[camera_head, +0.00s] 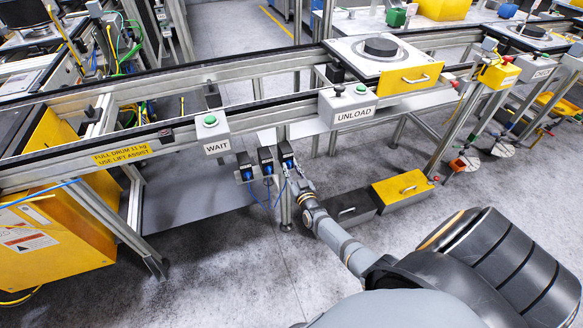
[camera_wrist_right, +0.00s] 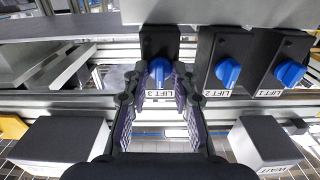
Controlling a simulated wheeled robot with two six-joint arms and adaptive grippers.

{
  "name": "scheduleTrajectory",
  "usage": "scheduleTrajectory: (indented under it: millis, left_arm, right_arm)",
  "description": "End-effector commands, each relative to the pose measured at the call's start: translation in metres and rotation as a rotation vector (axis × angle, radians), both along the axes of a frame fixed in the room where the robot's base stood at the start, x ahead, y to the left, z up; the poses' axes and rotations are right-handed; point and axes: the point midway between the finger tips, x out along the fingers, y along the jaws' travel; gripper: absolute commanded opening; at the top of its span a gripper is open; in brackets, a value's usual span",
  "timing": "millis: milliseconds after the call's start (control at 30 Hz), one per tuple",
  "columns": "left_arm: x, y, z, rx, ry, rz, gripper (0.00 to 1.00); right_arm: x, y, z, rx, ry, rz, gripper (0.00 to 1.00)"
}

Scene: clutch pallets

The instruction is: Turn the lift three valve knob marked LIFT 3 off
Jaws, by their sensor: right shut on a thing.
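The knob's grip looks roughly upright in the wrist view, partly hidden by the fingers. My left gripper is not in view.
The LIFT 2 knob (camera_wrist_right: 228,72) and LIFT 1 knob (camera_wrist_right: 289,73) sit close beside it, both tilted. A WAIT button box (camera_head: 212,134) and an UNLOAD button box (camera_head: 347,106) are on the rail above. A yellow-lidded box (camera_head: 402,189) stands on the floor to the right.

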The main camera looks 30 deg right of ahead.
Motion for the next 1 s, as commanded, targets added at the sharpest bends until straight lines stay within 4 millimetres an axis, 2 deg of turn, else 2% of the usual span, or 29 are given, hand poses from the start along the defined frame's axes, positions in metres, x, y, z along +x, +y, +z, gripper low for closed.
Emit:
scheduleTrajectory:
  millis: [600,633,667,1000]
  left_arm:
    - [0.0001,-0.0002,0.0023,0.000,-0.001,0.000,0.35]
    - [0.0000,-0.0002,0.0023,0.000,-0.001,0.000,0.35]
    - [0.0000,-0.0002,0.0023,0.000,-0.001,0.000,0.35]
    - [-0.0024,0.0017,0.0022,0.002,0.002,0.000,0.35]
  right_arm:
    - [-0.0007,0.0002,-0.0015,-0.040,0.013,0.000,0.00]
    - [-0.0007,0.0002,-0.0015,-0.040,0.013,0.000,0.27]
    - [-0.0007,0.0002,-0.0015,-0.040,0.013,0.000,0.31]
    - [-0.0032,0.0007,-0.0010,-0.040,0.011,0.000,0.32]
